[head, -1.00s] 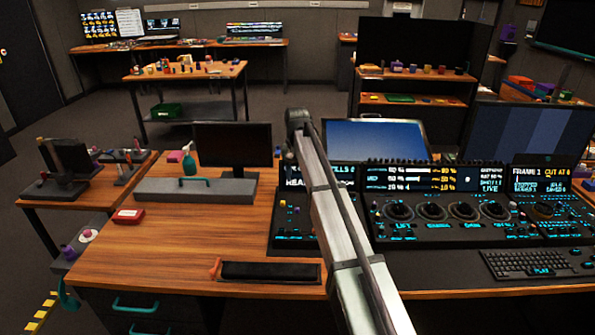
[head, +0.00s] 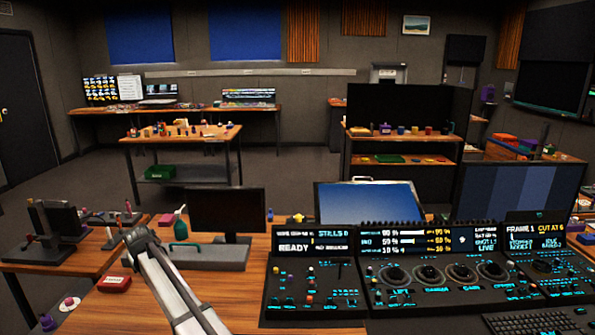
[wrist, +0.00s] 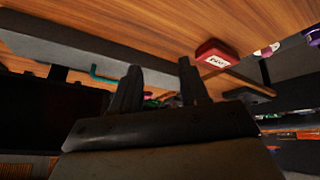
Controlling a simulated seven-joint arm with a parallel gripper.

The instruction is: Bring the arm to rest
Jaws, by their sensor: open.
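My arm (head: 178,285) reaches up from the bottom of the head view, left of centre, over the wooden desk (head: 235,300). Its far end is near the grey tray with the teal handle; my fingers cannot be made out there. In the wrist view my gripper (wrist: 157,82) shows two dark fingers set apart, with nothing held between them. The trackball panel (head: 430,290) with its black knobs and lit labels stands right of my arm, clear of it. The small screen on its left reads "READY".
A red box (head: 114,284) lies on the desk left of my arm; it also shows in the wrist view (wrist: 213,53). A grey tray (head: 212,257), a green bottle (head: 180,224) and a dark monitor (head: 227,212) stand near my arm's end. A blue screen (head: 368,203) stands behind the panel.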

